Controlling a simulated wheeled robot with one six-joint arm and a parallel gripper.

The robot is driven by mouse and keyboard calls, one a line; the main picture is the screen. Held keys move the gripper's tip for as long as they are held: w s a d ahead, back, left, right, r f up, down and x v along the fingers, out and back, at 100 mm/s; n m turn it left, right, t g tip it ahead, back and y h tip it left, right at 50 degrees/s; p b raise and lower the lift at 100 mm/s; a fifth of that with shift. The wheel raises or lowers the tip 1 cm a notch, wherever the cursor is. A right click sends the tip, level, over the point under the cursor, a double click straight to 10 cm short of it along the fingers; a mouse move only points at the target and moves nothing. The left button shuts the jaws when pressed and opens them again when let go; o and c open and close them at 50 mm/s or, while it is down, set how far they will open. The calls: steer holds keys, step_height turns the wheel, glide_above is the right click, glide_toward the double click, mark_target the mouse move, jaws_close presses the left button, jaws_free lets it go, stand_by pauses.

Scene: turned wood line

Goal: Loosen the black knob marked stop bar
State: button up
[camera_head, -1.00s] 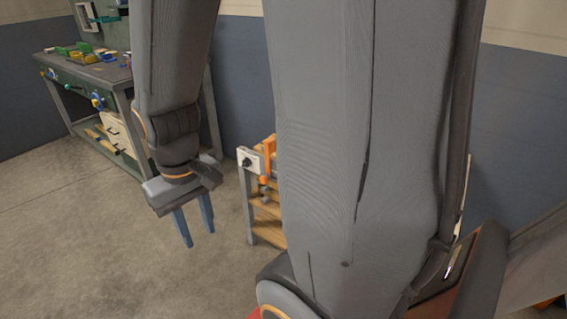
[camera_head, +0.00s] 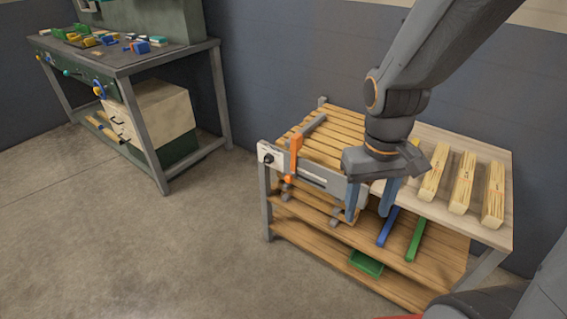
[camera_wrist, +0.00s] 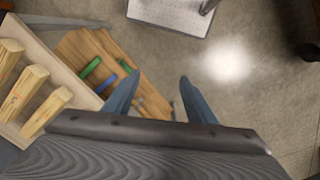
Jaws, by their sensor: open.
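A small black knob (camera_head: 268,159) sits on a white plate (camera_head: 276,154) at the left front corner of the slatted work table. Any marking there is too small to read. An orange upright piece (camera_head: 295,158) stands just right of the plate, beside a grey slotted bar (camera_head: 325,180) along the front. My gripper (camera_head: 368,216) is open and empty, fingers pointing down in front of the table, well right of the knob. The wrist view shows both fingers (camera_wrist: 157,80) apart with nothing between them. The knob is not seen there.
Several wood blocks (camera_head: 462,182) lie on the table's right half. A blue bar (camera_head: 388,227), a green bar (camera_head: 416,240) and a green tray (camera_head: 366,263) are on lower shelves. A workbench (camera_head: 130,58) with tools stands at left. Floor (camera_head: 180,240) before the knob is clear.

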steer(key=w+a+f+n+t+h+b, duration=0.15)
steer(key=w+f+n+h+b, duration=0.25)
steer(key=w+f+n+b, duration=0.45)
steer(key=w+a+f+n+t+h+b, duration=0.1)
steer(key=w+a+f+n+h+b, duration=0.1)
steer(key=w+f+n+h+b, duration=0.6)
steer(key=w+a+f+n+t+b, duration=0.1)
steer(key=w+a+f+b, duration=0.1)
steer(key=w, duration=0.3)
steer(key=w+a+f+n+t+b, duration=0.2)
steer(key=w+a+b, duration=0.3)
steer(key=w+a+f+n+t+b, duration=0.1)
steer(key=w+a+f+t+b, duration=0.1)
steer(key=w, duration=0.4)
steer(key=shift+a+n+y+b, duration=0.3)
steer(key=shift+a+b, duration=0.55)
steer(key=shift+b, duration=0.35)
steer(key=n+t+b, duration=0.5)
steer(key=t+b, duration=0.1)
steer(key=t, duration=0.1)
glide_toward(265, 162)
steer(key=shift+y, duration=0.4)
steer(key=b+x, duration=0.1)
steer(key=x, duration=0.1)
steer(key=b+x, duration=0.1)
steer(key=x, duration=0.5)
steer(key=shift+d+r+b, duration=0.25)
steer(key=shift+d+b, duration=0.1)
steer(key=shift+b, duration=0.05)
